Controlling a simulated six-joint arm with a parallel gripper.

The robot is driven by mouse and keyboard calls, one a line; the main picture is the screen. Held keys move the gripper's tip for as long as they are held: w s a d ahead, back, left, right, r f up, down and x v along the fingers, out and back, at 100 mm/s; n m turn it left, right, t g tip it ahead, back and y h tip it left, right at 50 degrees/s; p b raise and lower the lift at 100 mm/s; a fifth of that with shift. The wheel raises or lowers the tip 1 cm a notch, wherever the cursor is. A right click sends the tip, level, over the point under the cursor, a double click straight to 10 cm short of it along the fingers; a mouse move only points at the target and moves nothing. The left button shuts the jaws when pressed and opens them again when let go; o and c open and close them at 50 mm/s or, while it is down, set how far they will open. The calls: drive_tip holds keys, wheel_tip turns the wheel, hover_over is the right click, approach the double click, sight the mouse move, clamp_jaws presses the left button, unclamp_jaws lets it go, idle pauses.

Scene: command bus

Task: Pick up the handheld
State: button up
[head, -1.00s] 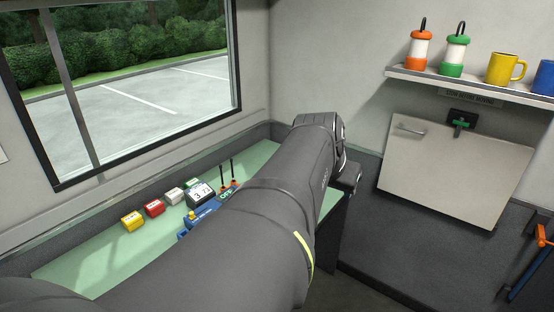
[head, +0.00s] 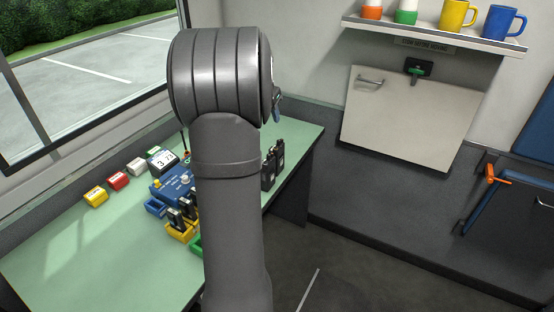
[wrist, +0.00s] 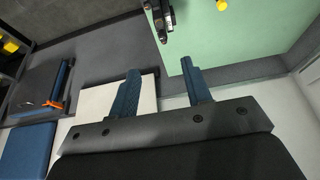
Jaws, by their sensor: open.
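Black handhelds (head: 272,166) stand upright near the right end of the green counter in the head view. More dark handhelds (head: 177,217) stand in a yellow tray (head: 180,236) left of my arm. In the wrist view a black object (wrist: 160,18), probably a handheld, is at the top edge on the counter, beyond my fingertips and apart from them. My gripper (wrist: 157,78) is open and empty, its two blue fingers spread. In the head view my arm hides most of the gripper and part of the counter.
A blue unit (head: 172,188), a number display (head: 161,161) and yellow, red and white blocks (head: 118,181) stand on the green counter (head: 60,255). A folded white panel (head: 408,120) hangs on the right wall below a shelf (head: 430,35) with mugs. The counter's front left is clear.

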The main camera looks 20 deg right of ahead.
sight(278, 145)
drive_tip(key=x, duration=1.6)
drive_tip(key=shift+w+f, duration=0.15)
drive_tip(key=shift+f, duration=0.2)
clamp_jaws()
